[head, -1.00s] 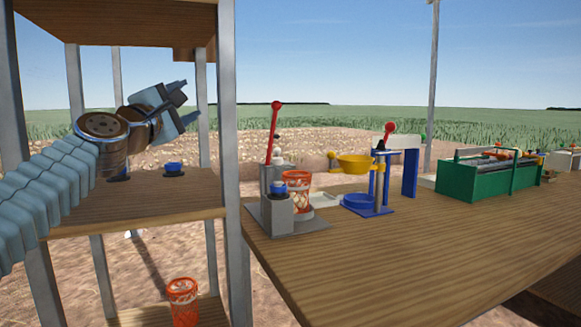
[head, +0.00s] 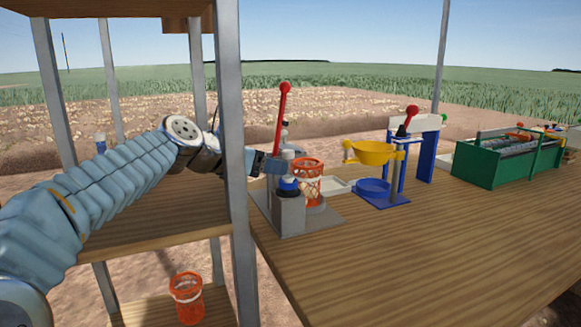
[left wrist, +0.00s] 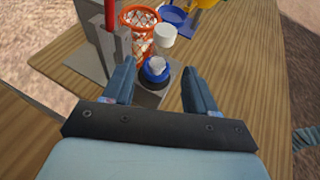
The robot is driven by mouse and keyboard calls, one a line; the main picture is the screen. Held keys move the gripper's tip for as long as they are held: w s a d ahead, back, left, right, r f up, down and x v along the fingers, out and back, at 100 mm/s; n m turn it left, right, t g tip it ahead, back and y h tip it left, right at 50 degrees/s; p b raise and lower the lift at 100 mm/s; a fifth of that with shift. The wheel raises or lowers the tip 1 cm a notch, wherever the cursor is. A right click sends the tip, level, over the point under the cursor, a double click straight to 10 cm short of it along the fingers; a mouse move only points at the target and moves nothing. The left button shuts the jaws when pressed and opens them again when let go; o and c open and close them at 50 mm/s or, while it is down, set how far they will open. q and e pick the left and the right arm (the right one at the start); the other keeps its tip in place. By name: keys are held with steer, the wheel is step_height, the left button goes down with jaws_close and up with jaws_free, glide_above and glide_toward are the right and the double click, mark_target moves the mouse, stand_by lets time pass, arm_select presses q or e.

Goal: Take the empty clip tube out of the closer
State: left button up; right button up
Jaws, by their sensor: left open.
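The closer (head: 276,221) stands at the near left corner of the bench, with a grey base and a red-knobbed lever. What looks like the clip tube (head: 288,184), a blue collar with a pale top, sits upright in its grey block. In the left wrist view the clip tube (left wrist: 155,70) lies between and just beyond my open fingers. I cannot see inside it. My right gripper is not in view.
An orange net basket (head: 309,180) holding pale items stands beside the tube, close to my fingers. The red lever (head: 282,118) rises nearby. A metal post (head: 237,210) stands beside my arm. A yellow bowl (head: 372,153) and green crate (head: 490,170) are farther right; the front bench is clear.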

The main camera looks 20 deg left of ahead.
mark_target(288, 179)
arm_select(q)
steer(key=p+x, duration=0.1)
steer(key=x, duration=0.6)
steer(key=shift+w+r, duration=0.1)
steer(key=shift+c, duration=0.3)
steer(key=c, duration=1)
